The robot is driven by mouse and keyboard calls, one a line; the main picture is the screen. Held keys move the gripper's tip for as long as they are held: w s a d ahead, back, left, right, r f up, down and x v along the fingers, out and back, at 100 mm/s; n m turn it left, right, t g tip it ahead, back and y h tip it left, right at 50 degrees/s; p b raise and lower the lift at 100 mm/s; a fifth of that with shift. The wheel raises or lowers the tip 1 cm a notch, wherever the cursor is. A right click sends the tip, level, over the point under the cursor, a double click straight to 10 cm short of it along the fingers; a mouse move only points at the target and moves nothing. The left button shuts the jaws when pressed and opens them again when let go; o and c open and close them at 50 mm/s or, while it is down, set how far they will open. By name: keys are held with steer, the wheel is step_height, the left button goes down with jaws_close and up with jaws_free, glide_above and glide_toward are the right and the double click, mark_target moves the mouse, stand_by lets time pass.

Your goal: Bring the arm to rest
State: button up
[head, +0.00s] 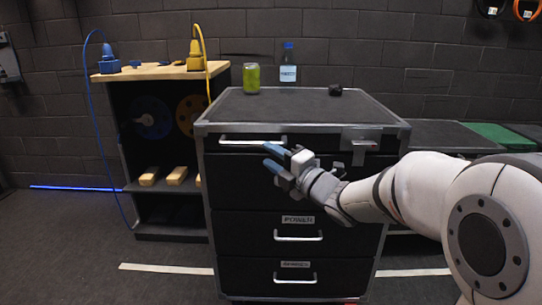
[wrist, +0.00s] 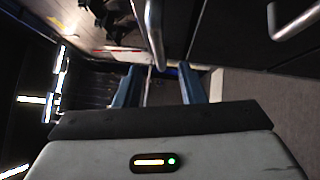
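My arm reaches in from the right in the head view. My gripper (head: 272,158), with blue fingertips, is in front of the black drawer cabinet (head: 205,190), just below the top drawer's handle (head: 240,142). In the wrist view my gripper (wrist: 158,72) has its two blue fingers clearly apart, with no object clamped. A metal bar, seemingly a drawer handle (wrist: 153,30), runs down toward the gap between the fingertips. I cannot tell whether it touches a finger.
A green can (head: 251,79), a blue-capped bottle (head: 288,65) and a small black object (head: 335,90) stand on the cabinet top. A shelf (head: 160,72) with blue and yellow cabled items stands left. Lower drawer handles (head: 298,238) stick out. The floor at left is clear.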

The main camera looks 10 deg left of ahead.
steer(key=s+d+r+m+h+p, duration=0.2)
steer(key=d+r+m+h+p, duration=0.45)
steer(key=d+m+p, duration=0.25)
steer(key=s+d+r+m+h+p, duration=0.1)
steer(key=d+r+m+h+p, duration=0.4)
steer(key=d+m+h+p, duration=0.35)
steer(key=s+d+r+m+g+p, duration=0.2)
steer(key=s+m+g+p, duration=0.1)
steer(key=s, duration=0.5)
steer(key=s+d+r+m+g+p, duration=0.2)
steer(key=s+m+p, duration=0.3)
steer(key=s+p, duration=0.3)
steer(key=s+d+r+m+g+p, duration=0.1)
steer(key=s+d+m+g+p, duration=0.1)
steer(key=s+m+g+p, duration=0.2)
steer(key=s+p, duration=0.2)
steer(key=s, duration=0.2)
steer(key=shift+d+r, duration=0.35)
steer(key=shift+r, duration=0.05)
